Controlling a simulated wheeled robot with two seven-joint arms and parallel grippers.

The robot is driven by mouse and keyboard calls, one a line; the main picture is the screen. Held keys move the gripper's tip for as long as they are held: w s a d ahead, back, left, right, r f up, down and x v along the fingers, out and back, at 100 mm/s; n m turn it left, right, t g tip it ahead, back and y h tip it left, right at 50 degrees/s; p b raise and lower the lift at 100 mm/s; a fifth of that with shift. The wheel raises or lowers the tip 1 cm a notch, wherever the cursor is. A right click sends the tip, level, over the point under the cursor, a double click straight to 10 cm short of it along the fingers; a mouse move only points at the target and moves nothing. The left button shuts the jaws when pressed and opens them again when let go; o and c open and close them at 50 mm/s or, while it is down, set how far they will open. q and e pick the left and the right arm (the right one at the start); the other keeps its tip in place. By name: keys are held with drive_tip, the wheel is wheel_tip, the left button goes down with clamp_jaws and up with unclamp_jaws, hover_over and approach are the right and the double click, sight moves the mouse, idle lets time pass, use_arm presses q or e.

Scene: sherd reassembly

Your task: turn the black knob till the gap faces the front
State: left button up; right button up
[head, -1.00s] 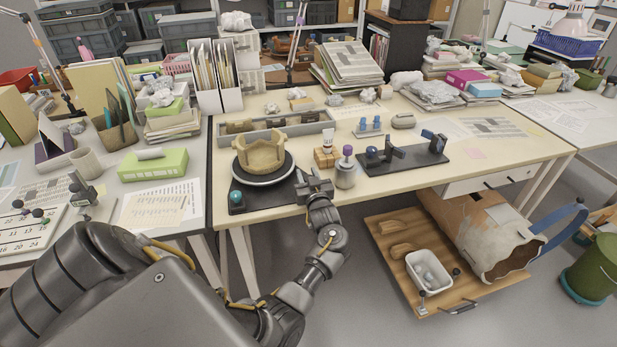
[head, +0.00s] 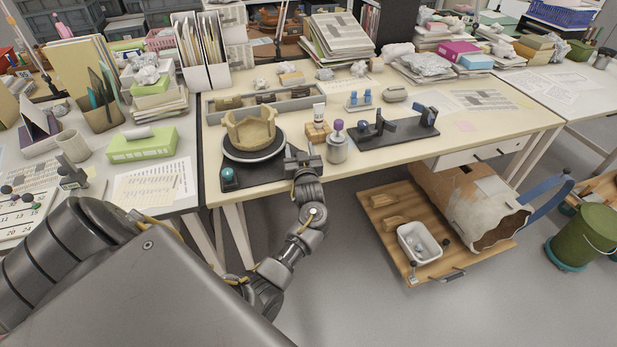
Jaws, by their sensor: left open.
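A tan, uneven-rimmed pot (head: 250,131) stands on the round turntable (head: 252,155), which has a pale edge and a dark base plate (head: 262,178). I cannot tell for sure which way the gap in its wall faces. A teal ball knob (head: 227,175) sits at the base's front left corner. I cannot make out a black knob; my gripper covers the base's right end. My left gripper (head: 302,161) is open at the right of the turntable, near the table's front edge. Whether it touches anything is unclear. My right gripper is out of view.
Just right of my gripper are a small wooden block (head: 317,132) with a white tube and a grey jar with a purple top (head: 337,147). A black stand (head: 395,132) lies farther right. A long grey tray (head: 265,103) lies behind the pot.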

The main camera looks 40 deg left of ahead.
use_arm(q)
drive_tip(key=shift+s+m+t+h, duration=0.1)
drive_tip(key=shift+m+t+h, duration=0.6)
drive_tip(key=v, duration=1.1)
drive_tip(key=s+d+f+m+g+h+b, duration=0.1)
drive_tip(key=d+f+m+h+b, duration=0.45)
drive_tip(key=f, duration=0.85)
drive_tip(key=s+d+f+m+g+h, duration=0.1)
drive_tip(key=s+d+f+g+h, duration=0.1)
drive_tip(key=f, duration=0.4)
drive_tip(key=s+d+f+g+h+b, duration=0.1)
drive_tip(key=s+d+f+g+h, duration=0.1)
drive_tip(key=s+d+f, duration=0.3)
drive_tip(key=s+f+h, duration=0.1)
drive_tip(key=s, duration=0.1)
drive_tip(key=shift+s+f+m, duration=0.35)
drive_tip(key=shift+f, duration=0.05)
